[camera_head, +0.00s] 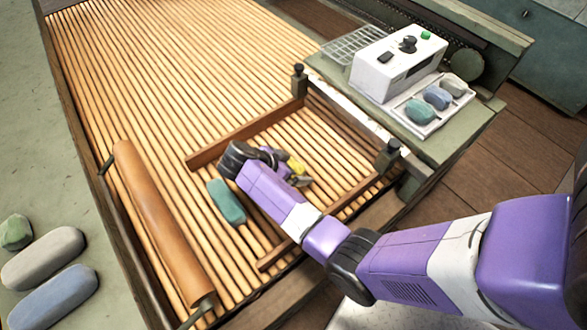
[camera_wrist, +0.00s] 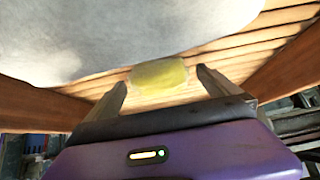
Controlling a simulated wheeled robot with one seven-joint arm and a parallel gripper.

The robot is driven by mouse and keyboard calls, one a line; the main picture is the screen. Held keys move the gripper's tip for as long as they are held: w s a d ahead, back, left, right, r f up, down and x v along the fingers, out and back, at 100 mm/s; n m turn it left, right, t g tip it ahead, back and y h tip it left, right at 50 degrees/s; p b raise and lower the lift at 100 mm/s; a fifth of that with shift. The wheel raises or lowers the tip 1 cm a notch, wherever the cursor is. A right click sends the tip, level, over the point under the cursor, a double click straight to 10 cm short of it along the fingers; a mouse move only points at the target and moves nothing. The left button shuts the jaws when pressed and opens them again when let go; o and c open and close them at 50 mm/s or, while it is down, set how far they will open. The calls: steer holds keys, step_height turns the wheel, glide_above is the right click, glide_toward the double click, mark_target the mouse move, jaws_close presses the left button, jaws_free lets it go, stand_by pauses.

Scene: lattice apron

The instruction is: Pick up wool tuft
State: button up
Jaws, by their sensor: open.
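A small yellow block-like piece, apparently the wool tuft (camera_wrist: 160,73), lies on the wooden slats in the wrist view. My gripper (camera_wrist: 162,80) is open, with one finger to the left of the yellow piece and one to its right. Neither finger clearly touches it. In the head view my gripper (camera_head: 300,176) is low over the slats inside the wooden frame, and yellow (camera_head: 295,164) shows beside it. My arm hides part of this spot.
A wooden frame (camera_head: 240,133) surrounds the spot. A brown roller (camera_head: 160,220) is further left. A white control box (camera_head: 397,62) stands at the upper right. A large pale shape (camera_wrist: 110,35), unclear, fills the wrist view's top.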

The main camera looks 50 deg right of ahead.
steer(key=shift+c, duration=0.4)
steer(key=c, duration=1.3)
steer(key=shift+r, duration=0.1)
